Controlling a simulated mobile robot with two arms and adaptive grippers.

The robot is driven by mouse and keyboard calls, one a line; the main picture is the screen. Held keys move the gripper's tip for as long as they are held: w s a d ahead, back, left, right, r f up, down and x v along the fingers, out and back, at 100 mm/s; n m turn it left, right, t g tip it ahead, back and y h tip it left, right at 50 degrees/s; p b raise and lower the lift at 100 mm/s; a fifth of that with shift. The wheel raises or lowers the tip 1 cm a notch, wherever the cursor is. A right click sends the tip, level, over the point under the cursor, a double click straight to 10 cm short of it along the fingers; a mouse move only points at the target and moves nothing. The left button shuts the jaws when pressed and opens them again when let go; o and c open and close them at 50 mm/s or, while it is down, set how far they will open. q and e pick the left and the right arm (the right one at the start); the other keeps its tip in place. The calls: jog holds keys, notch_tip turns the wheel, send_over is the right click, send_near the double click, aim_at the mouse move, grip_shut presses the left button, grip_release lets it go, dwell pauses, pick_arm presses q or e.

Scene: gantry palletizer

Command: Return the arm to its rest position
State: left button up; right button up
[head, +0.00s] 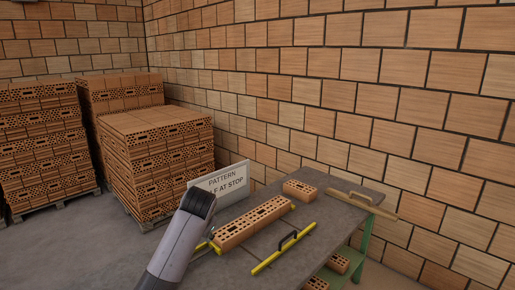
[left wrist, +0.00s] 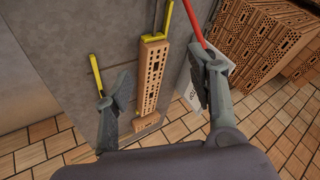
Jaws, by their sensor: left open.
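My left arm (head: 178,243) rises from the bottom of the head view in front of the table's left part; its gripper does not show clearly there. In the left wrist view my left gripper (left wrist: 158,92) is open and empty, its two fingers spread wide. A row of orange perforated bricks (head: 253,223) lies on the grey table; in the left wrist view the row (left wrist: 152,75) appears between the fingers, not gripped. My right gripper is in neither view.
A single brick (head: 300,189) and a wooden bar with a handle (head: 362,203) lie at the table's back. A yellow bar with a black handle (head: 284,248) lies in front of the row. A sign (head: 219,183) stands at the left. Brick pallets (head: 160,150) stand behind.

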pick_arm(q)
jog(key=s+f+n+g+h, duration=0.2)
jog(key=s+f, duration=1.6)
jog(key=s, duration=0.2)
jog(key=s+a+n+g, duration=0.1)
jog(key=s+a, duration=0.1)
jog(key=s, duration=1.1)
jog(key=s+a+n+g, duration=0.1)
jog(key=s+a, duration=0.1)
jog(key=s, duration=1.1)
notch_tip(320, 180, down, 29)
jog(key=s+g+b, duration=0.1)
jog(key=s, duration=0.1)
jog(key=s+a+f+g+b, duration=0.1)
jog(key=s+a+f, duration=0.1)
jog(key=s+f, duration=1.4)
jog(key=shift+s+a+f+m, duration=0.25)
jog(key=shift+s+m, duration=0.1)
jog(key=shift+m, duration=0.05)
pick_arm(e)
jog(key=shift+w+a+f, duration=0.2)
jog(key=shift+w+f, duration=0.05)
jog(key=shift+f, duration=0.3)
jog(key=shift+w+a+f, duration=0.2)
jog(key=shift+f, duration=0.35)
